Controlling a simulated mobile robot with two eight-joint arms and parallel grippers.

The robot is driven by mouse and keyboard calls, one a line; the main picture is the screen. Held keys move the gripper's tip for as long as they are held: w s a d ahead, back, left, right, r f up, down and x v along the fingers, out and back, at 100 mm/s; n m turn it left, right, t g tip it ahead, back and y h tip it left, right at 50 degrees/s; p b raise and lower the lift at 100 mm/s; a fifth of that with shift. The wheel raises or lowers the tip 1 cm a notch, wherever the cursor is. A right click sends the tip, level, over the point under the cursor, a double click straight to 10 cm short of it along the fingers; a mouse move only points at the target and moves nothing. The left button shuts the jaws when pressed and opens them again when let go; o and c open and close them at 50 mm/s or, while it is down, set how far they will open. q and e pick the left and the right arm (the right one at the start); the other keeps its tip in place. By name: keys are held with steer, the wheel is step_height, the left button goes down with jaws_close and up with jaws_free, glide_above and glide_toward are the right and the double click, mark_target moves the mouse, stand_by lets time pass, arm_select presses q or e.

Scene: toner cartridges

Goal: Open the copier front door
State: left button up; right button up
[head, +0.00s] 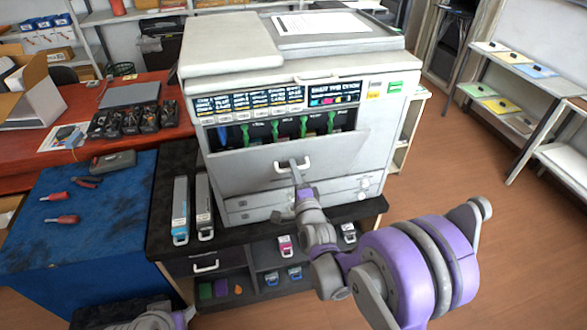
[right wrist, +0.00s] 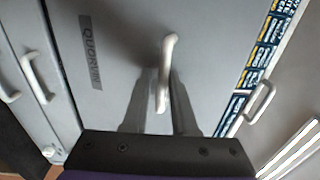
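The copier (head: 235,95) stands on a black cabinet. Its front door (head: 245,170) is tilted partly outward at the top, and green and blue toner parts show in the slots behind it. The white door handle (head: 307,164) is at my right gripper (head: 296,172). In the right wrist view the handle (right wrist: 165,75) lies between the two dark fingers of my right gripper (right wrist: 162,85), which are closed in close on both sides of it. Part of my left arm shows at the bottom left of the head view; its gripper is not visible.
The blue table (head: 100,230) with red-handled tools (head: 62,219) is at the left. More small cartridges (head: 285,245) are on the shelf below. Open floor lies to the right.

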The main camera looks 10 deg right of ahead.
steer(key=o, duration=0.6)
steer(key=shift+w, duration=0.1)
arm_select(q)
steer(key=shift+w, duration=0.1)
arm_select(e)
steer(key=shift+o, duration=0.2)
steer(key=shift+r, duration=0.1)
arm_select(q)
steer(key=f+b, duration=0.1)
steer(key=s+f, duration=0.1)
steer(key=s+f+b, duration=0.1)
steer(key=f, duration=0.1)
steer(key=shift+b, duration=0.35)
arm_select(e)
steer(key=s+f, duration=0.3)
steer(key=s, duration=0.7)
steer(key=shift+d, duration=0.1)
